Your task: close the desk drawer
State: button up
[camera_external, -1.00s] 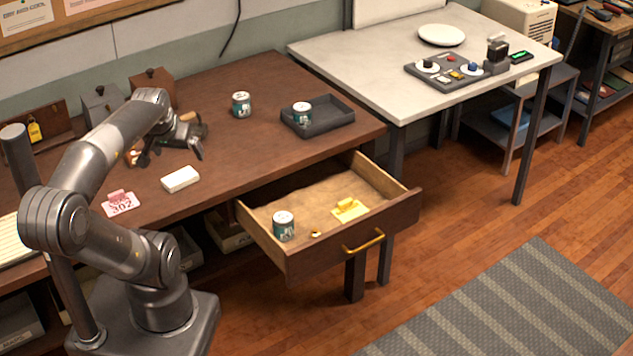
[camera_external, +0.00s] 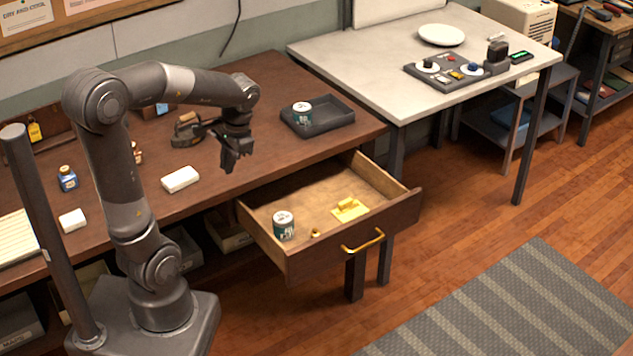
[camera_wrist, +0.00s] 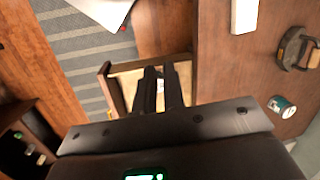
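The desk drawer (camera_external: 345,258), with a brown front and a brass handle (camera_external: 362,243), is pulled well out of the dark wooden desk (camera_external: 290,72). Inside are a green-and-white can (camera_external: 284,226), a yellow object (camera_external: 348,209) and a small brass piece (camera_external: 315,233). My gripper (camera_external: 228,167) points down, up and left of the drawer in the outside view, apart from its front and handle. The wrist view shows my fingers (camera_wrist: 160,72) close together over part of the drawer (camera_wrist: 112,92). A narrow gap seems to show between them; nothing is clearly held.
A grey tray (camera_external: 335,122) with another can (camera_external: 302,112) sits on the desk above the drawer. A white block (camera_external: 180,179) and a dark tool (camera_external: 188,130) lie near my arm. A pale table (camera_external: 370,52) stands right; open floor and a striped rug (camera_external: 500,310) lie in front.

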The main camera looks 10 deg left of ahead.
jog(key=d+f+m+y, duration=0.1)
jog(key=d+f, duration=0.1)
jog(key=d, duration=0.1)
jog(key=d+f+m+y, duration=0.2)
jog(key=d, duration=0.1)
jog(key=d+f+m+y, duration=0.1)
jog(key=d+f+m, duration=0.1)
jog(key=d, duration=0.2)
jog(key=shift+w+f+g, duration=0.25)
jog(key=shift+f+g, duration=0.05)
jog(key=shift+f, duration=0.05)
grip_shut()
jog(key=s+d+f+m+t+y, duration=0.3)
jog(key=s+d+f+m, duration=0.15)
jog(key=d+f, duration=0.25)
jog(key=s+d+f+m+t+y, duration=0.3)
jog(key=s+d+f+m, duration=0.15)
jog(key=d+f, duration=0.3)
jog(key=m+t, duration=0.6)
jog(key=t, duration=0.1)
send_near(297, 269)
jog(key=x, duration=0.7)
jog(key=shift+d+f, duration=0.1)
jog(key=x, duration=2.9)
jog(key=shift+w+a, duration=0.25)
jog(key=shift+w, duration=0.05)
